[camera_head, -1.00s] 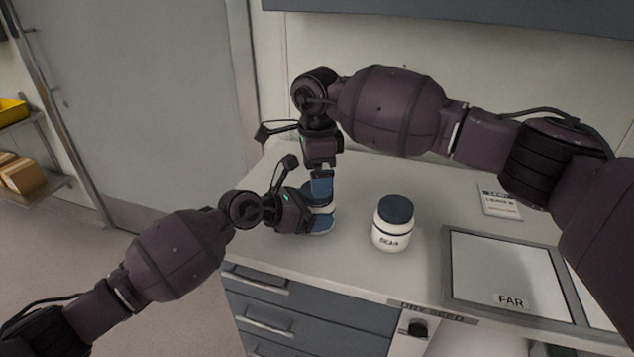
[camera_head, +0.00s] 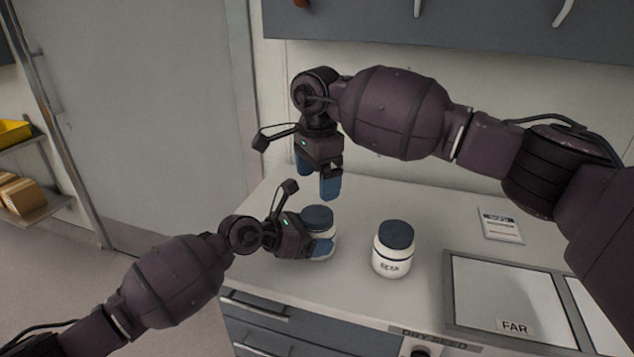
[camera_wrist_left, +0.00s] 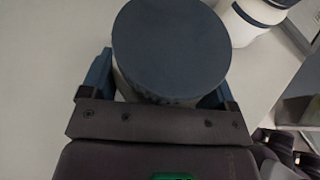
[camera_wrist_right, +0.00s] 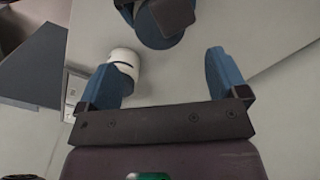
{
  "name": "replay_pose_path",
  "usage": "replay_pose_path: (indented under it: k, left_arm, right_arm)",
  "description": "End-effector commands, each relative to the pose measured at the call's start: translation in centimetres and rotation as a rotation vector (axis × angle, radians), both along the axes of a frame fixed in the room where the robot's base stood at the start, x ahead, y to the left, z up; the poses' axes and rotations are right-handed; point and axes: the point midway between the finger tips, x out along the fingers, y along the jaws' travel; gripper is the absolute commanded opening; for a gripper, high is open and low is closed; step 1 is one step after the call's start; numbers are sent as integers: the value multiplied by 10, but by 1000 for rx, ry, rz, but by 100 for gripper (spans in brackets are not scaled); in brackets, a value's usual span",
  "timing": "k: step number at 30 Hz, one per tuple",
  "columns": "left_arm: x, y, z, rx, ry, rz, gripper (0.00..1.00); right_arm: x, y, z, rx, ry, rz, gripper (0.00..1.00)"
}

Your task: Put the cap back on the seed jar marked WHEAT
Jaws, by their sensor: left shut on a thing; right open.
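A white jar (camera_head: 331,231) stands on the bench with a dark blue cap (camera_head: 318,217) sitting on its top. My left gripper (camera_head: 319,248) is shut around this jar's body from the left. Its label is hidden. In the left wrist view the cap (camera_wrist_left: 171,50) fills the middle between the fingers and looks level. My right gripper (camera_head: 318,184) is open and empty, pointing down just above the capped jar. In the right wrist view its fingers (camera_wrist_right: 172,78) are wide apart, with nothing between them. A second white jar (camera_head: 392,264), with a dark cap and a label that seems to read BEAN, stands to the right.
A framed panel marked FAR (camera_head: 500,285) lies at the right of the bench. A small labelled card (camera_head: 500,226) lies behind it. A grey cabinet (camera_head: 480,25) hangs on the wall above. Bare bench (camera_head: 440,225) shows between the second jar and the card.

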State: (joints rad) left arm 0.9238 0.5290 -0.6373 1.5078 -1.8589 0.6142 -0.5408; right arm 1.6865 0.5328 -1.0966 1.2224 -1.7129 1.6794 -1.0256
Motion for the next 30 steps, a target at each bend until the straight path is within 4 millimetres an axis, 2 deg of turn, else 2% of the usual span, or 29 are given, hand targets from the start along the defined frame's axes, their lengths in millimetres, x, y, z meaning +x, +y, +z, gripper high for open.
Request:
replay_pose_path:
  k: [11,24,30]
  left_arm:
    - [0,0,1,-1,0,0,15]
    - [0,0,1,-1,0,0,15]
    - [0,0,1,-1,0,0,15]
  right_arm:
    - [0,0,-6,0,1,-1,92]
    - [0,0,-63,0,1,-2,92]
    - [0,1,-77,1,0,-1,92]
